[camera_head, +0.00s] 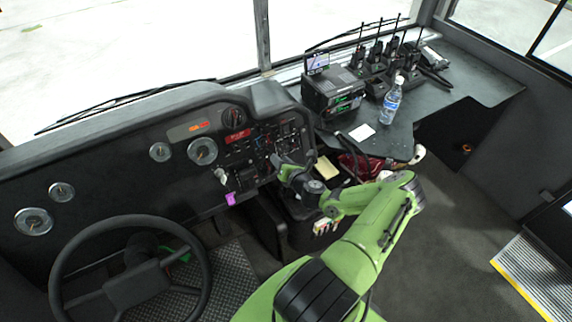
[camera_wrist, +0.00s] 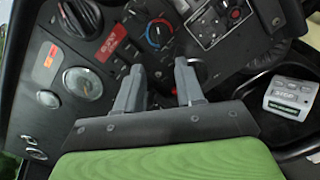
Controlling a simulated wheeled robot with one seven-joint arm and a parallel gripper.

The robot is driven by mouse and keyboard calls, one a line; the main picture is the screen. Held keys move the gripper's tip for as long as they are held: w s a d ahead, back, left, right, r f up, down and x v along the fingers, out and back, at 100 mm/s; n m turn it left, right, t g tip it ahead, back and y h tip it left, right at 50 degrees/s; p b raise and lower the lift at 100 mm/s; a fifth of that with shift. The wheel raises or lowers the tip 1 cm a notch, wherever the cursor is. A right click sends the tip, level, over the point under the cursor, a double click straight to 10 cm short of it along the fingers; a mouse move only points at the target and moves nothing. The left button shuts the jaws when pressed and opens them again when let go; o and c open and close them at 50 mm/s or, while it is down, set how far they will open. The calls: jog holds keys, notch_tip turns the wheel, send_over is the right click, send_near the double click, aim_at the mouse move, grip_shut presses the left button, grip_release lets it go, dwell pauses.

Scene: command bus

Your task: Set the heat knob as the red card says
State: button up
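The heat knob (camera_wrist: 159,32) is a dark round dial with a blue and red arc around it, on the black dashboard panel. Its pointer direction is too small to tell. The red card (camera_wrist: 113,42) is on the panel left of the knob; it also shows in the head view (camera_head: 238,135). Its lettering is too small to read. My gripper (camera_wrist: 158,76) is open and empty, its two fingers apart just below the knob in the wrist view. In the head view my gripper (camera_head: 281,164) is close to the panel's right part, and the fingers partly cover the controls there.
Gauges (camera_head: 202,151) and an orange display (camera_head: 198,127) lie left of the card. A large black dial (camera_wrist: 80,18) is above it. The steering wheel (camera_head: 131,270) stands at the lower left. A radio (camera_head: 333,92) and a water bottle (camera_head: 391,101) stand on the side counter.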

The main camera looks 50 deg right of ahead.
jog(key=v, duration=0.4)
jog(key=shift+s, duration=0.15)
jog(key=shift+a, duration=0.1)
jog(key=w+a+r+n+g+y, duration=0.1)
jog(key=a+r+n+g+y, duration=0.4)
jog(key=a+n, duration=0.7)
jog(key=w+a+r+n+g+y, duration=0.15)
jog(key=a+r+n+y, duration=0.45)
jog(key=n, duration=1)
jog(key=s+a+r+n+g+h, duration=0.3)
jog(key=s+a+r+n+h, duration=0.45)
jog(key=r+n, duration=0.5)
jog(key=s+a+r+n, duration=0.2)
jog(key=s+r+n, duration=0.1)
jog(key=s, duration=0.3)
jog(key=s+a+r+n+t+y, duration=0.1)
jog(key=s+a+r+n, duration=0.1)
jog(key=s+r, duration=0.3)
jog(key=shift+s+a+r+n, duration=0.2)
jog(key=shift+s+a+n, duration=0.25)
jog(key=shift+s, duration=0.8)
